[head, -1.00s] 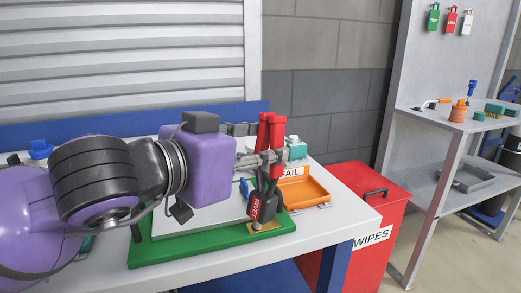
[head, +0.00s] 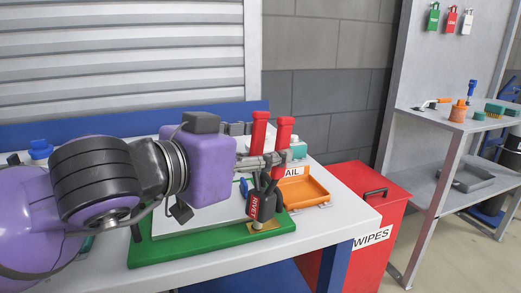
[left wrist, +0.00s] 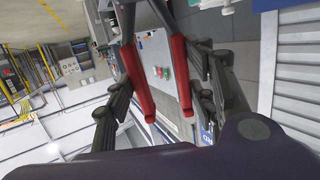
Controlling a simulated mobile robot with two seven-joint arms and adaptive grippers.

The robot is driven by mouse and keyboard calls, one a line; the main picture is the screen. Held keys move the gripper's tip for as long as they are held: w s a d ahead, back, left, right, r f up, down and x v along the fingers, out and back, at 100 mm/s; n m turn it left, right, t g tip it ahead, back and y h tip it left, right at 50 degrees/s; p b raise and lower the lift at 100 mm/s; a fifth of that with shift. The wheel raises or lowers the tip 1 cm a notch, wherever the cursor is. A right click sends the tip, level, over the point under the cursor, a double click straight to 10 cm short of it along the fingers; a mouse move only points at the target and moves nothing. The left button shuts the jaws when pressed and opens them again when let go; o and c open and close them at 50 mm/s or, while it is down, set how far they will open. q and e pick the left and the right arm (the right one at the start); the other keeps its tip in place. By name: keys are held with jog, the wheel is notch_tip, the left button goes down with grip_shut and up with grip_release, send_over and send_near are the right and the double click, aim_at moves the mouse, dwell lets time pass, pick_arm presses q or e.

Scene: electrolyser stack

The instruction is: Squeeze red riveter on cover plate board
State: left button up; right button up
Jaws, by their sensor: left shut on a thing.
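The riveter (head: 262,203) has two red handles and a black head with a red "RIVET" label. It stands upright with its head down at a small tan plate (head: 262,226) on the front right corner of the green-edged cover plate board (head: 195,243). My left gripper (head: 272,160) is shut on the riveter at the handles, which stand apart in a V. In the left wrist view both red handles (left wrist: 137,84) lie between the dark fingers. The exact finger contact is partly hidden. My left arm hides much of the board. My right gripper is not in view.
An orange tray (head: 306,191) sits right of the board, under a partly hidden label ending in "AIL". A red "WIPES" bin (head: 365,218) stands beside the bench. A grey shelf unit (head: 450,135) with tools is farther right.

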pick_arm(q)
jog(key=shift+r, duration=0.1)
dwell(0.4)
jog(key=shift+r, duration=0.45)
notch_tip(320, 180, up, 8)
jog(key=p, duration=0.4)
jog(key=shift+p, duration=0.35)
dwell(0.8)
